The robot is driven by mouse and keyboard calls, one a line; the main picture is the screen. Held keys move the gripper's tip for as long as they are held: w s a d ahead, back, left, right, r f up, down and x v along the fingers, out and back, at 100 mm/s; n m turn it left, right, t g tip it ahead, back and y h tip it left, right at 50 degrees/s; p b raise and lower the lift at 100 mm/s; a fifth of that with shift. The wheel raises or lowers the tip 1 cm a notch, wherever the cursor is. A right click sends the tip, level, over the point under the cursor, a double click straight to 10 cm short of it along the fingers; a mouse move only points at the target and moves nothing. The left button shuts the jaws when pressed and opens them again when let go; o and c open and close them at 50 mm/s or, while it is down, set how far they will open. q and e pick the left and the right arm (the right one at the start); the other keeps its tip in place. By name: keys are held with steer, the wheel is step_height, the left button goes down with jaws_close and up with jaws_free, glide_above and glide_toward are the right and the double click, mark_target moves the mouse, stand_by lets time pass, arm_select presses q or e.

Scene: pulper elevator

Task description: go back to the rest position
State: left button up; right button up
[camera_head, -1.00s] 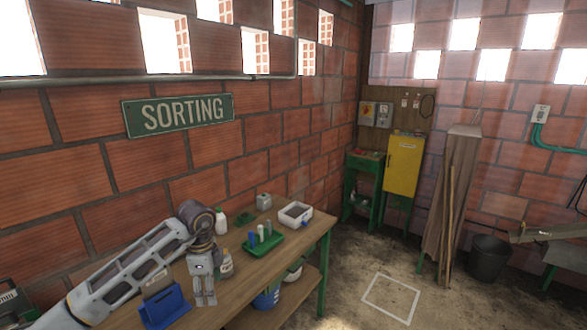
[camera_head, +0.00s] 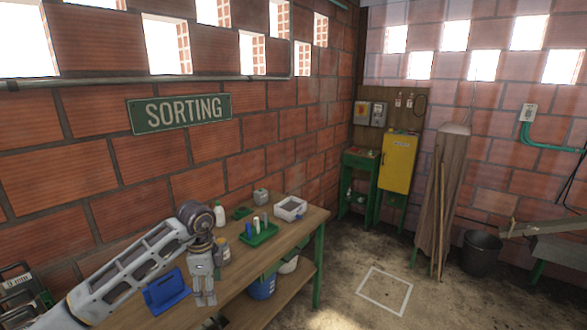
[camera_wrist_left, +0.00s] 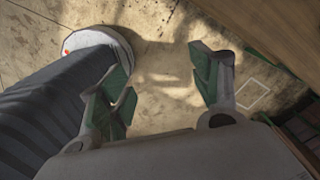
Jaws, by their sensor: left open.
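My left gripper (camera_head: 205,299) hangs pointing down in front of the wooden workbench (camera_head: 300,238) in the head view, with its arm coming in from the left. In the left wrist view the left gripper (camera_wrist_left: 165,85) is open, its two green-padded fingers apart with bare concrete floor between them. It holds nothing. My right gripper does not show in either view.
On the bench are a blue holder (camera_head: 165,292), a green tray (camera_head: 260,236) with small upright pieces, a grey-white box (camera_head: 290,208) and a white bottle (camera_head: 220,214). A black bucket (camera_head: 480,252) stands at right. The floor around the white square (camera_head: 384,291) is clear.

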arm_select(q)
steer(key=w+d+f+m+t+h+b, duration=0.15)
steer(key=d+f+h+b, duration=0.25)
steer(key=d+f+h, duration=1.15)
steer(key=s+a+f+n+t+y+b, duration=0.1)
steer(key=a+f+n+t+y, duration=0.2)
steer(key=f, duration=0.7)
steer(key=a+f+n+t+y+b, duration=0.15)
steer(key=a+f+n+t, duration=0.25)
steer(key=f, duration=0.5)
steer(key=s+a+f+n+t+y, duration=0.1)
steer(key=a+f+n+t+y, duration=0.25)
steer(key=f, duration=0.65)
steer(key=s+a+f+n+g+y+b, duration=0.1)
steer(key=s+a+f+n+g+y, duration=0.2)
steer(key=s+f, duration=0.75)
steer(key=s+a+f+n+g+y+b, duration=0.1)
steer(key=s+a+f+y, duration=0.3)
steer(key=s+f, duration=0.7)
steer(key=s+a+f+g, duration=0.1)
steer(key=s+f+g, duration=0.2)
steer(key=s, duration=1.1)
steer(key=s+a+f+n+g+b, duration=0.1)
steer(key=s+f+g, duration=0.2)
steer(key=s+f, duration=0.6)
steer(key=s, duration=0.5)
steer(key=shift+s+g, duration=0.35)
steer(key=shift+g, duration=0.05)
